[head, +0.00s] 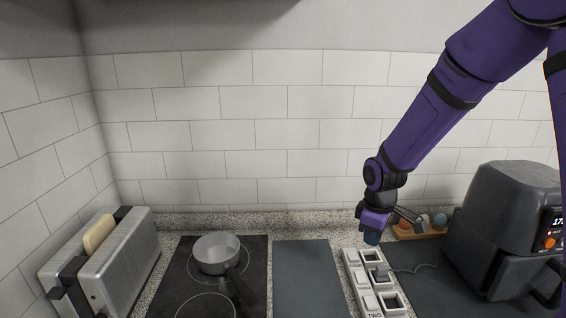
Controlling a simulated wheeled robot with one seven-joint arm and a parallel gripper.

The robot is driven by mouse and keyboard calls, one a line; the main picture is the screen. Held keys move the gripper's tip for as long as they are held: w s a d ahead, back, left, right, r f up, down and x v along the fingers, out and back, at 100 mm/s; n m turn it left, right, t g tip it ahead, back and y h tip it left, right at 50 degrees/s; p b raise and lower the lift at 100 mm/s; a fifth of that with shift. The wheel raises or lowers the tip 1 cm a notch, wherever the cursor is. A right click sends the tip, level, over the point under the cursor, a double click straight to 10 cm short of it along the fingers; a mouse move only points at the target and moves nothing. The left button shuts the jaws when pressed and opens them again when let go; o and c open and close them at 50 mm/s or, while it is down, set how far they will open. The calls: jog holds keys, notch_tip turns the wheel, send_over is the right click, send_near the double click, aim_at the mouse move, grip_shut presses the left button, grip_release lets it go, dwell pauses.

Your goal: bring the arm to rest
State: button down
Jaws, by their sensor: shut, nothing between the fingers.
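My purple arm reaches in from the upper right. My gripper (371,238) hangs at its end, pointing down, just above the back of a white block with square sockets (375,283). The gripper is shut and nothing shows between its fingers. It looks small here, and I cannot tell whether its tips touch the block.
A toaster (106,268) with a bread slice (99,234) stands left. A saucepan (216,253) sits on the black hob (180,290). A bare grey board (307,278) lies centrally. A dark air fryer (500,225) and a wooden egg tray (428,235) stand right.

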jog(key=s+d+r+m+t, duration=0.1)
jog(key=s+r, duration=0.1)
jog(key=r, duration=0.3)
jog(key=s+d+r+m, duration=0.1)
jog(key=s+r+m, duration=0.15)
jog(key=r, duration=0.35)
jog(key=s+d+r+m+t, duration=0.1)
jog(key=s+d+r+m, duration=0.1)
jog(key=s+r, duration=0.4)
jog(key=s+d+r+m+t, duration=0.2)
jog(key=s+r+m, duration=0.3)
jog(key=s, duration=1)
notch_tip(320, 180, up, 2)
jog(key=shift+s+r+t, duration=0.15)
jog(key=shift+s+t, duration=0.1)
jog(key=shift+t, duration=0.05)
jog(key=shift+w, duration=0.1)
